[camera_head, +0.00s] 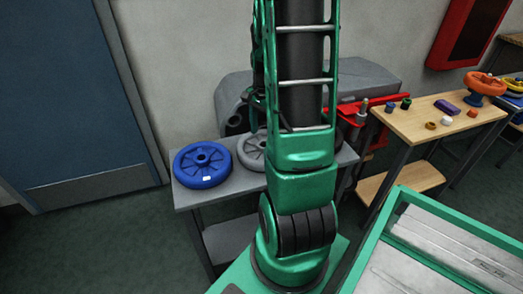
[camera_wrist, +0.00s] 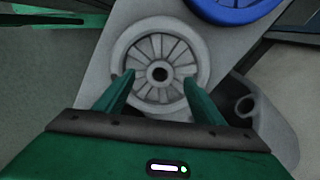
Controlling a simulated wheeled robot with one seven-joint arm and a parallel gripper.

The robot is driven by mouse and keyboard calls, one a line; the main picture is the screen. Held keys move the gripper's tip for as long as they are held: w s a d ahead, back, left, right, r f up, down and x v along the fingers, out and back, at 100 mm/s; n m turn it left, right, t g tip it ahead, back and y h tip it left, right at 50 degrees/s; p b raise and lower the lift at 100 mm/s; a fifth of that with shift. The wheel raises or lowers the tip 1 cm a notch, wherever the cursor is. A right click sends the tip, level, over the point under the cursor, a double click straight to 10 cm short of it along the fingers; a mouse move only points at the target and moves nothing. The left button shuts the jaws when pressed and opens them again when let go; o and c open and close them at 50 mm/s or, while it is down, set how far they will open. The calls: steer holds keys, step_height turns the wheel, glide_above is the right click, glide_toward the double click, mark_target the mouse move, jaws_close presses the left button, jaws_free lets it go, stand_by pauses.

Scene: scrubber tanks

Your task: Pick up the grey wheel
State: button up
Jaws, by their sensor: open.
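The grey wheel (camera_head: 250,152) lies flat on a small grey table (camera_head: 188,199), to the right of a blue wheel (camera_head: 202,164). My green arm hides its right part in the head view. In the wrist view the whole spoked face of the grey wheel (camera_wrist: 158,47) shows, with a dark hub hole. My gripper (camera_wrist: 159,82) is open, with its two green fingers over the near part of the wheel, on either side of the hub. I cannot tell how far above the wheel the fingertips are. The gripper is hidden in the head view.
The blue wheel (camera_wrist: 235,5) is close by in the wrist view. A grey machine body (camera_head: 365,78) stands behind the table. To the right is a wooden table (camera_head: 436,122) with several small parts.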

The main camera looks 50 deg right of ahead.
mark_target(250, 148)
steer(key=f, duration=0.4)
steer(key=shift+w+d+f, duration=0.1)
steer(key=shift+d+f, duration=0.05)
steer(key=shift+d, duration=0.05)
jaws_close()
